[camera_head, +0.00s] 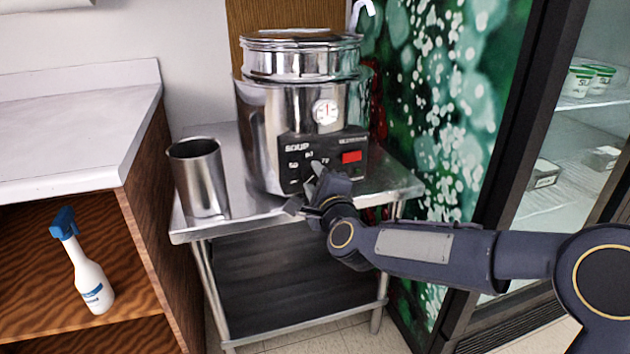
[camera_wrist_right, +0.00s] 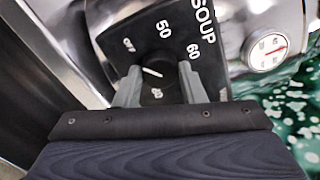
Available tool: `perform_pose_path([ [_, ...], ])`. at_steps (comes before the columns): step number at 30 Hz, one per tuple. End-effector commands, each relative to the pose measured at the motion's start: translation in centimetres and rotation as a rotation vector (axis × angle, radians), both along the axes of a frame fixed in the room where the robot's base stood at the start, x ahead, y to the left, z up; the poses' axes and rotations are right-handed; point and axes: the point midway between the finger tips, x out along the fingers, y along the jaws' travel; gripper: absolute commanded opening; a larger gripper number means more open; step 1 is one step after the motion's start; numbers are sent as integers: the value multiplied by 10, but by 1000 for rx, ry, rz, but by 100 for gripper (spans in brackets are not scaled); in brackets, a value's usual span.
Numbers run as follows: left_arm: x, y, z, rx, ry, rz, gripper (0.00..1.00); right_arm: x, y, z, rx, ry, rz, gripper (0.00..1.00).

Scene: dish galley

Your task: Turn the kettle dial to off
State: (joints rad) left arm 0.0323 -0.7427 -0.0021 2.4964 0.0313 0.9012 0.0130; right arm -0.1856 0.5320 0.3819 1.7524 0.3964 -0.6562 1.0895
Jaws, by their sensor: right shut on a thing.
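The kettle (camera_head: 262,125) is a shiny steel soup kettle with a black control panel (camera_head: 294,146) on its front. Its small black dial (camera_wrist_right: 158,78) sits between the fingers of my right gripper (camera_wrist_right: 160,84) in the right wrist view. The dial's white pointer line leans toward the upper left, roughly to the OFF side of the printed marks. OFF, 50 and 60 are readable around the dial. My right gripper (camera_head: 314,186) is shut on the dial and hides most of it in the head view. My left gripper is out of view.
The kettle stands on a steel table (camera_head: 385,186) beside a steel cylinder (camera_head: 200,178). A white spray bottle (camera_head: 90,275) with a blue head stands on the wooden shelf at left. A glass-fronted fridge (camera_head: 520,150) is at right. A round gauge (camera_head: 325,111) is above the panel.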

Motion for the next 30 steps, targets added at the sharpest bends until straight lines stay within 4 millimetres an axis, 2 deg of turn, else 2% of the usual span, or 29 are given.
perform_pose_path([
  [14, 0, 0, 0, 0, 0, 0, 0, -1, 1, 0, -422, -137, 2, 14],
  [30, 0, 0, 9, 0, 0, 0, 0, 0, 1, 1, -910, -295, 2, 14],
])
